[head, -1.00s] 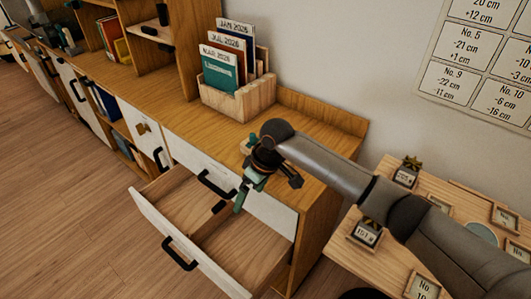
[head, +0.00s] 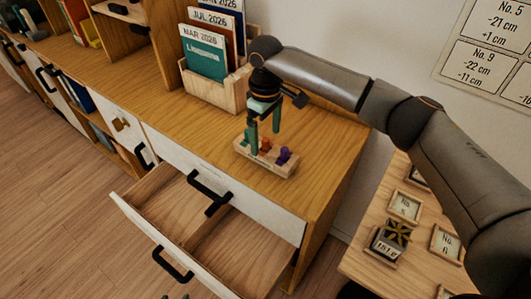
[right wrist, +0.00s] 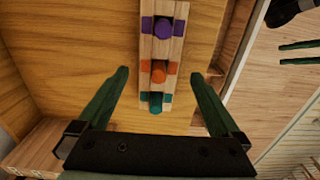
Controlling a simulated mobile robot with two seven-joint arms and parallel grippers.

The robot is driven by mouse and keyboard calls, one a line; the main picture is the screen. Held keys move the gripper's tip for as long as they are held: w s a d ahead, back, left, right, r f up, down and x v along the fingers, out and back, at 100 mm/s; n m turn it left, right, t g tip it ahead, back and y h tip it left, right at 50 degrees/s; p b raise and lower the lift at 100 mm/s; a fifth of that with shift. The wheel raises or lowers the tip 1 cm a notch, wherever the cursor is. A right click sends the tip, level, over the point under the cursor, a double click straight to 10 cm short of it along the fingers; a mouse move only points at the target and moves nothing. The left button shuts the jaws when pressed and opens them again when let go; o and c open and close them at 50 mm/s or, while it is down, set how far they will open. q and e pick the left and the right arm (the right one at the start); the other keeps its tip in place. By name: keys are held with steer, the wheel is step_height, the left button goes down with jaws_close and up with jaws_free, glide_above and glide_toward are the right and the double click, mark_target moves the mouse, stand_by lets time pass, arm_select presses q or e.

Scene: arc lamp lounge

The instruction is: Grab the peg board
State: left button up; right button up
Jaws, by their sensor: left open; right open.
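The peg board (head: 267,160) is a small wooden block with teal, orange and purple pegs, lying on the cabinet top near its front edge. My right gripper (head: 262,137) is open, pointing down over the board at its teal end. In the right wrist view the board (right wrist: 164,48) runs away between the spread green fingers of that gripper (right wrist: 160,74); contact is not visible. My left gripper shows only as green tips at the bottom edge of the head view (head: 175,297). In the right wrist view, it is open and empty (right wrist: 282,54), away from the board.
An open, empty-looking drawer (head: 185,240) juts out below the cabinet top (head: 190,128). A wooden holder (head: 217,92) with dated folders stands behind the board. A side table (head: 365,265) with framed number cards is at the right. Cabinet top left of the board is clear.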

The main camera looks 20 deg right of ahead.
mark_target(266, 148)
steer(key=shift+f, duration=2.8)
steer(key=shift+c, duration=0.4)
steer(key=shift+w+r, duration=0.1)
jaws_close()
